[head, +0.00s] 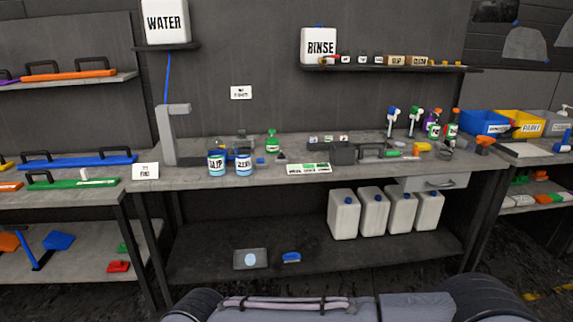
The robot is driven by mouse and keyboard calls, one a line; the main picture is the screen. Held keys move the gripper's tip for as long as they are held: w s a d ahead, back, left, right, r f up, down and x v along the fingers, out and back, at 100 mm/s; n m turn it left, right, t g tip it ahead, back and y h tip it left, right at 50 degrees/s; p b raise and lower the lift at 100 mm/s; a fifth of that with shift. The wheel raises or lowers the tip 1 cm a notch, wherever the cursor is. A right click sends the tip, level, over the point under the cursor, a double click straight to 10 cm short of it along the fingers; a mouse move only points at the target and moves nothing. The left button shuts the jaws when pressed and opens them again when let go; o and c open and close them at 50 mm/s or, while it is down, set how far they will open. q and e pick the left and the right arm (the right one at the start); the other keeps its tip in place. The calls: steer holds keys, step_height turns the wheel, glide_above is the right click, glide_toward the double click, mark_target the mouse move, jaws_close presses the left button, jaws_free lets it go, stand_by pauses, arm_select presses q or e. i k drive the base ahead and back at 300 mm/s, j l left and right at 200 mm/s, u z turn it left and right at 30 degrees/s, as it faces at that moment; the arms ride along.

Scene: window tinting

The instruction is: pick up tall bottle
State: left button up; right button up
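Several bottles stand on the workbench (300,165), and I cannot tell for sure which one is the tall bottle. Toward its right back are a blue-topped spray bottle (391,124) and a green-topped spray bottle (413,122). Just right of them stand a bottle with a green and purple look (434,126) and a red and green bottle (451,126). A small green bottle (272,142) stands near the middle. All look upright. Neither of my grippers is in view.
Two labelled tubs (217,163) (243,163) stand at the front left of the bench. White jugs (372,212) fill the lower shelf's right side. Blue (484,124) and yellow (520,124) bins are at right. A shelf (390,69) hangs above the bottles.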

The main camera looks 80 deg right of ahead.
mark_target(242, 149)
steer(key=z, duration=2.25)
